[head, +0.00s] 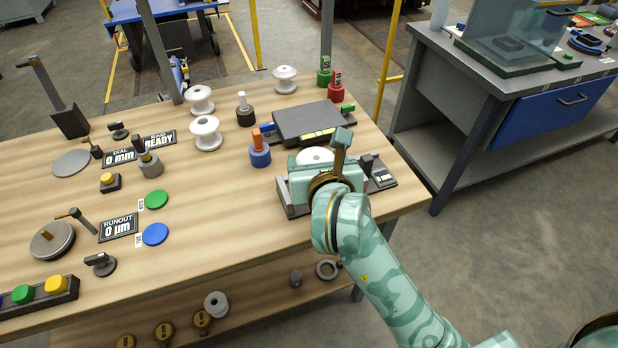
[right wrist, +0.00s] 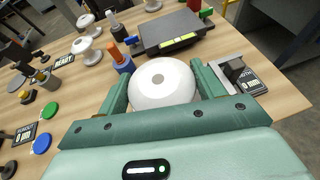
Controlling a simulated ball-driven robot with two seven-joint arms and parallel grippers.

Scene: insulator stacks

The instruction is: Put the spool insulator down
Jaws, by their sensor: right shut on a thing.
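A white spool insulator (head: 314,154) is between the fingers of my right gripper (head: 318,166), at the right part of the wooden table. In the right wrist view the round white top of the spool insulator (right wrist: 163,84) shows with a finger on each side; my right gripper (right wrist: 160,92) is shut on it. Under and around the gripper is a grey gauge fixture (head: 292,205) with a small display (head: 383,178) at its right. The spool's lower part is hidden, so I cannot tell whether it touches the fixture. My left gripper is not in view.
Several white spools (head: 206,134) stand on the table's back part. A dark grey plate (head: 308,123) lies just behind the gripper, with a blue and orange post (head: 260,150) to its left. Bare wood (head: 225,215) lies left of the fixture.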

